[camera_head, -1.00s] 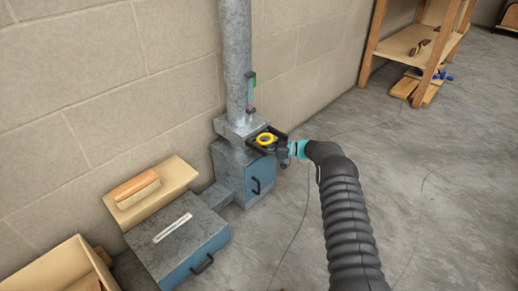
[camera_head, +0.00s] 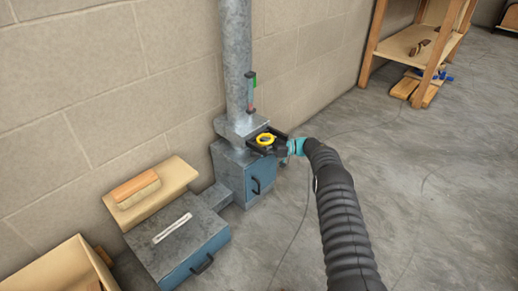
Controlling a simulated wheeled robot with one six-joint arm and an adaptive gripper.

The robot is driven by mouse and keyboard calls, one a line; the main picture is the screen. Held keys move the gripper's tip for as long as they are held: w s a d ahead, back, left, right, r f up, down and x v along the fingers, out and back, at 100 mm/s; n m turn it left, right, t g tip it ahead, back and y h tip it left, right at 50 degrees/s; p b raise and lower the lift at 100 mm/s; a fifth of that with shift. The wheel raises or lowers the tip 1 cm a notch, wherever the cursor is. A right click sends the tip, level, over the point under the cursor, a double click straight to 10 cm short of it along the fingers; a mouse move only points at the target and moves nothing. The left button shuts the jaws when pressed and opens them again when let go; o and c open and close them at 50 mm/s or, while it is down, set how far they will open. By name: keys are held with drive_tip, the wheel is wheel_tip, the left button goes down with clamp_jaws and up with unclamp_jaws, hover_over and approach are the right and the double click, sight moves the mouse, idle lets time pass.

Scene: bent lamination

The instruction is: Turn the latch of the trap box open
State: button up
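The trap box (camera_head: 229,172) is a grey metal box at the foot of a vertical duct against the wall. Its front is a blue door (camera_head: 260,184) with a black handle, and the door looks closed. A yellow ring (camera_head: 265,139) shows at the upper right of the box. I cannot tell whether it is the latch or something else. My gripper (camera_head: 259,143) is dark and reaches in from the right, with its fingers around or beside the ring. The fingers are too small to tell whether they grip it. The latch itself is not clearly seen.
A larger grey box (camera_head: 178,236) with a blue front stands at the lower left, joined by a short duct. A brush (camera_head: 137,190) lies on a wooden board behind it. A wooden crate (camera_head: 62,268) is at the lower left corner. Floor to the right is open.

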drive_tip(key=shift+o, duration=0.8)
drive_tip(key=shift+a, duration=0.15)
drive_tip(key=shift+d, duration=0.25)
drive_tip(key=shift+w+d, duration=0.1)
drive_tip(key=d, duration=0.7)
drive_tip(key=shift+w+d, duration=0.4)
drive_tip(key=shift+w, duration=0.05)
